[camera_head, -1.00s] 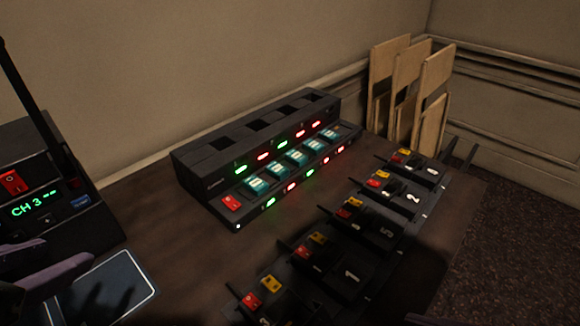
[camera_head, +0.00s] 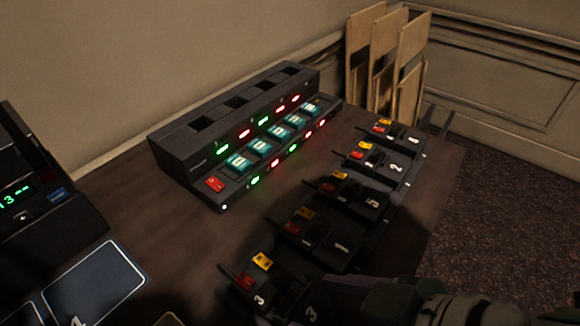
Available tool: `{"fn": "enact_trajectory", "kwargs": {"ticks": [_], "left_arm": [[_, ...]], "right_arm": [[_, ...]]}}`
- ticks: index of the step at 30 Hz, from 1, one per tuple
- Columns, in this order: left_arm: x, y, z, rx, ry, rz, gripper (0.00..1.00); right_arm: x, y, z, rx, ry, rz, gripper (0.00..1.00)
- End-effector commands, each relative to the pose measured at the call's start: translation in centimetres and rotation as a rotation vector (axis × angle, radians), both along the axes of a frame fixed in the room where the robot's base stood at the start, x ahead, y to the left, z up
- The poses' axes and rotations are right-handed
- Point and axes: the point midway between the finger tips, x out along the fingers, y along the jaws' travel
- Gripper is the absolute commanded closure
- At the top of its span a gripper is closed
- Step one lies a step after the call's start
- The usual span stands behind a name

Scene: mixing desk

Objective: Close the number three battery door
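The number three pack (camera_head: 259,299) is the nearest in the row of black packs, at the bottom of the view, with a yellow and a red part on top. A dark recess (camera_head: 286,296) shows in it. A second "3" (camera_head: 311,312) lies right of the recess, seemingly on its door, which looks swung open; the bottom edge cuts it off. My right gripper (camera_head: 345,286) reaches in from the lower right, beside and partly over the pack's right side. Its fingertips are not clear, and I cannot tell whether it touches the door. My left gripper is out of view.
Several other numbered packs run back right, the number one pack (camera_head: 341,248) closest. A black charger (camera_head: 235,135) with red and green lights stands behind. A receiver (camera_head: 45,190) and a dark tablet-like panel (camera_head: 95,285) are at left. Wooden boards (camera_head: 385,65) lean at the wall.

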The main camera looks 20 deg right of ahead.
Motion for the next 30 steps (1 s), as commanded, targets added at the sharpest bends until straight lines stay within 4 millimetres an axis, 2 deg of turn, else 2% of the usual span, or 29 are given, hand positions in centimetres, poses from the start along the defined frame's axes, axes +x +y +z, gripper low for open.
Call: {"fn": "enact_trajectory", "kwargs": {"ticks": [10, 27, 30], "left_arm": [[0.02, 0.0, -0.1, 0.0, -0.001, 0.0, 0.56], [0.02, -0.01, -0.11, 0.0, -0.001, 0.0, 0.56], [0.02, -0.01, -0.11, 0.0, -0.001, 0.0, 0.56]], "right_arm": [[0.3, 0.24, -0.31, 0.0, 0.0, 0.0, 0.31], [0.27, 0.21, -0.3, 0.0, 0.0, 0.0, 0.95], [0.27, 0.21, -0.3, 0.0, 0.0, 0.0, 1.0]]}}
